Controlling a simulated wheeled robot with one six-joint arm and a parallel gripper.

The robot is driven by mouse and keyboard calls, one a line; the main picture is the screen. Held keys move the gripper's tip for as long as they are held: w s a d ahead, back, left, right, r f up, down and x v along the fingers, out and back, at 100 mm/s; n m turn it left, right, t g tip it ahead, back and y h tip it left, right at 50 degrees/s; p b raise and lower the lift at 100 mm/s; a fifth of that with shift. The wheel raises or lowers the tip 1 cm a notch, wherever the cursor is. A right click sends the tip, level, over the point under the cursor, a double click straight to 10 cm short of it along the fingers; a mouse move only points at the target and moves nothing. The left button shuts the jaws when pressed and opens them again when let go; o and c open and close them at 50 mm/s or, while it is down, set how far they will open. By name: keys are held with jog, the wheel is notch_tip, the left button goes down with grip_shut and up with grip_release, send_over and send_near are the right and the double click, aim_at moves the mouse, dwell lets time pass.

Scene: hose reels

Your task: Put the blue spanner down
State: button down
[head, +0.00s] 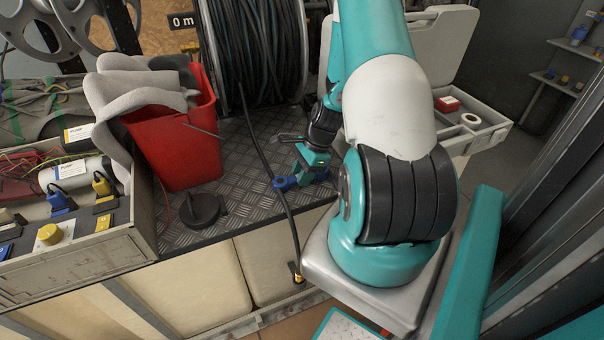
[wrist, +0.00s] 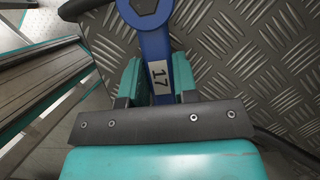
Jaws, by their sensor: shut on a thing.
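The blue spanner (wrist: 155,45) has a label marked 17 and sits between the two teal fingers of my gripper (wrist: 157,80) in the wrist view. My gripper is shut on its shaft. One ring end of the spanner shows at the top of that view, over the checker-plate metal surface. In the head view, my gripper (head: 313,160) is low over the checker-plate bench top (head: 240,165), near its front edge. Blue parts of the spanner (head: 285,183) show beside it. I cannot tell whether the spanner touches the plate.
A red bucket (head: 178,140) with grey cloth stands left on the bench, with a black round cap (head: 203,210) before it. A black hose (head: 265,155) runs from the reel (head: 258,50) over the front edge. Bare plate lies between bucket and hose.

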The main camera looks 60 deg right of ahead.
jog(key=shift+f, duration=0.15)
jog(key=c, duration=0.9)
grip_release()
jog(key=v, duration=1.2)
jog(key=shift+p, duration=0.3)
